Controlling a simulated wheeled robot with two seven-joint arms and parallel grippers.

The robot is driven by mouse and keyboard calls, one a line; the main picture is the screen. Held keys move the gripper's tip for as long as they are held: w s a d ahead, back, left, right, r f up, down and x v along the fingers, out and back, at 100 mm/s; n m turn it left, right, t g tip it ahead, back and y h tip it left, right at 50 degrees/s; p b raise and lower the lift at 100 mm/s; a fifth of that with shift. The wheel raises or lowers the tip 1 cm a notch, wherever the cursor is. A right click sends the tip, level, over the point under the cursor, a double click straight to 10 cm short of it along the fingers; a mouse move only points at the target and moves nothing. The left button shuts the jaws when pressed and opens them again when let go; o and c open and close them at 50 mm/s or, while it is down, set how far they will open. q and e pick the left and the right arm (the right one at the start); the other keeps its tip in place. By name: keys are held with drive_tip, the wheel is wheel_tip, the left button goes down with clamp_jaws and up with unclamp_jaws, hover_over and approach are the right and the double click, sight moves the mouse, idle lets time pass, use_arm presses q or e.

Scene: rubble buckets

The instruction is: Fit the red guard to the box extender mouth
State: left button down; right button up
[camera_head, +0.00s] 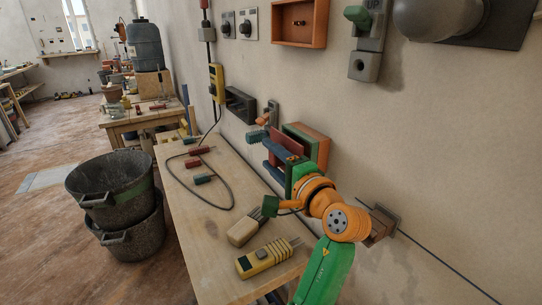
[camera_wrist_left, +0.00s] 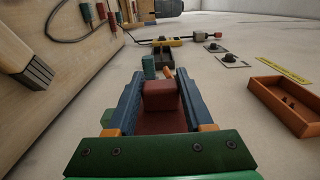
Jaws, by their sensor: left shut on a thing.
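My left gripper (camera_head: 278,155) is at the wall above the bench, its blue fingers pointing toward the far end. In the left wrist view, the blue fingers (camera_wrist_left: 158,100) are closed on the raised block of the red guard (camera_wrist_left: 161,96). The guard's flat red plate shows between and below the fingers. In the head view, a sliver of the guard (camera_head: 287,143) shows by the fingers. A green-sided, orange-brown open box (camera_head: 320,150), which looks like the box extender, is on the wall just right of the gripper. Whether guard and box touch I cannot tell. My right gripper is out of view.
A dark wall box (camera_head: 240,105), a small bracket (camera_head: 268,115) with a knob, and an orange wall box (camera_head: 300,22) are nearby. On the bench (camera_head: 215,215) lie a cable with plugs, a brush (camera_head: 245,228) and a yellow tester (camera_head: 264,258). Black buckets (camera_head: 110,190) stand left.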

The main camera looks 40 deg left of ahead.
use_arm(q)
drive_tip(key=shift+w+d, duration=0.2)
drive_tip(key=shift+w, duration=0.35)
drive_tip(key=shift+w+d, duration=0.15)
drive_tip(key=shift+w, duration=0.4)
drive_tip(key=shift+r, duration=0.1)
drive_tip(key=c, duration=0.6)
unclamp_jaws()
drive_tip(key=shift+c, duration=0.2)
drive_tip(key=o, duration=0.4)
drive_tip(key=shift+w, duration=0.2)
drive_tip(key=shift+s, duration=0.15)
